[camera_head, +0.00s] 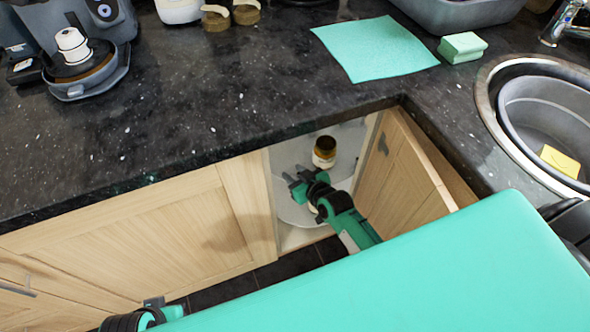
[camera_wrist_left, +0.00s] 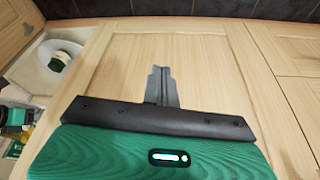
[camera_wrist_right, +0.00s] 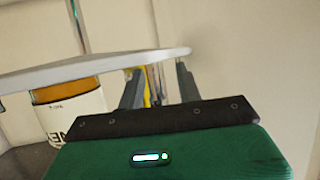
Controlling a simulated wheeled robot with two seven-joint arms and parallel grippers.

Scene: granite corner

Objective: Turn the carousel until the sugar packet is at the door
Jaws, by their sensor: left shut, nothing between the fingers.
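The white carousel (camera_head: 290,213) shows through the open corner cupboard in the head view. A brown-and-white jar (camera_head: 324,152) stands on it. My right gripper (camera_head: 298,186) is inside the cupboard, fingers apart, in front of this jar. In the right wrist view a shelf edge (camera_wrist_right: 110,66) runs behind the fingers, and a white-labelled jar (camera_wrist_right: 75,118) is left of them. Something yellow and dark (camera_wrist_right: 152,88) shows between or behind the fingers; I cannot tell if it is the sugar packet. My left gripper (camera_wrist_left: 159,86) is shut and empty before a wooden door.
The opened wooden door (camera_head: 410,180) stands right of the opening. The dark worktop (camera_head: 190,115) overhangs it. A coffee machine (camera_head: 80,50), a green cloth (camera_head: 375,48), a sponge (camera_head: 462,47) and a sink (camera_head: 545,120) are above. A closed door panel (camera_head: 150,240) lies left of the opening.

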